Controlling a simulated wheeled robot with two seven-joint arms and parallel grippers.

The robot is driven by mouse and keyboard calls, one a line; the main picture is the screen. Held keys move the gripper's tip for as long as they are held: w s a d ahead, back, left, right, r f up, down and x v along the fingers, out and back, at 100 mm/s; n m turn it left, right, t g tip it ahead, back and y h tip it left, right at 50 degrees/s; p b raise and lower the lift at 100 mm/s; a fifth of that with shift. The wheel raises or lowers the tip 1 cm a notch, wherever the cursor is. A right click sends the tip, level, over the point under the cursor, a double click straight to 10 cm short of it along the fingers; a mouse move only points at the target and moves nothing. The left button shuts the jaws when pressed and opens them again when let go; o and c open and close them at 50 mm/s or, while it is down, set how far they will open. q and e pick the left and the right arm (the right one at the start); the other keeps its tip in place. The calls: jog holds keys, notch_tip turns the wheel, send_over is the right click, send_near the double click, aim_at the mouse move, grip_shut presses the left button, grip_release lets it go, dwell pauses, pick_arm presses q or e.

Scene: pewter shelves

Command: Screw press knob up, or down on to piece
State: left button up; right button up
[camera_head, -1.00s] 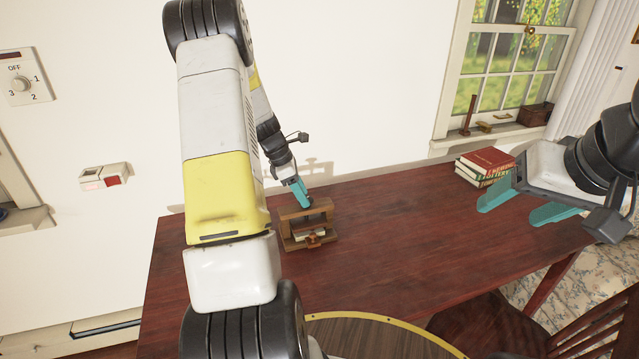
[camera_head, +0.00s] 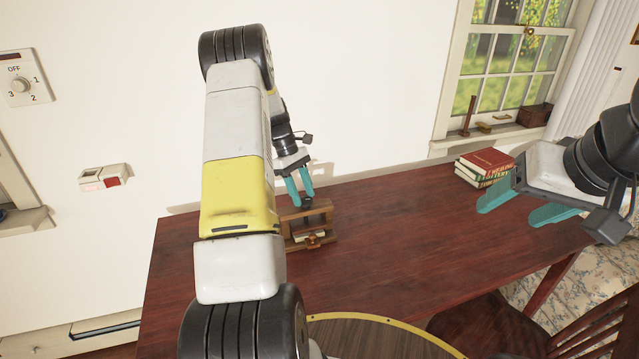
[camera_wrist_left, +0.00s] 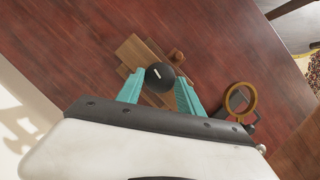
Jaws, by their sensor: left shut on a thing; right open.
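The small wooden press (camera_head: 324,232) stands on the dark red table. Its round black knob (camera_wrist_left: 158,76), with a white mark on top, sits between my teal fingers in the left wrist view. My left gripper (camera_head: 303,201) is over the top of the press and shut on that knob; it also shows in the left wrist view (camera_wrist_left: 160,82). A pale piece (camera_head: 300,236) shows inside the press frame; how close the screw is to it is hidden. My right gripper (camera_head: 524,203) is open and empty, above the table's right side.
The table (camera_head: 400,240) is clear between the press and a stack of books (camera_head: 485,165) at the back right. A wooden chair (camera_head: 500,310) stands at the front right. In the left wrist view, an amber ring-shaped thing (camera_wrist_left: 254,97) lies beside the press.

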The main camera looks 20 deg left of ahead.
pick_arm(q)
jog(key=m, duration=0.2)
jog(key=m+g+y, duration=0.1)
jog(key=m, duration=0.3)
jog(key=shift+w+d+g+y, duration=0.2)
jog(key=shift+w+g+y, duration=0.1)
jog(key=shift+g, duration=0.1)
jog(key=m, duration=0.2)
jog(key=m+y, duration=0.1)
jog(key=m, duration=0.1)
jog(key=m+g+y, duration=0.1)
jog(key=m, duration=0.2)
jog(key=shift+w+d, duration=0.1)
jog(key=shift+d, duration=0.2)
jog(key=shift+m+y, duration=0.3)
jog(key=o, duration=1.4)
jog(key=v, duration=0.7)
jog(key=shift+w+r, duration=0.2)
jog(key=shift+r, duration=0.15)
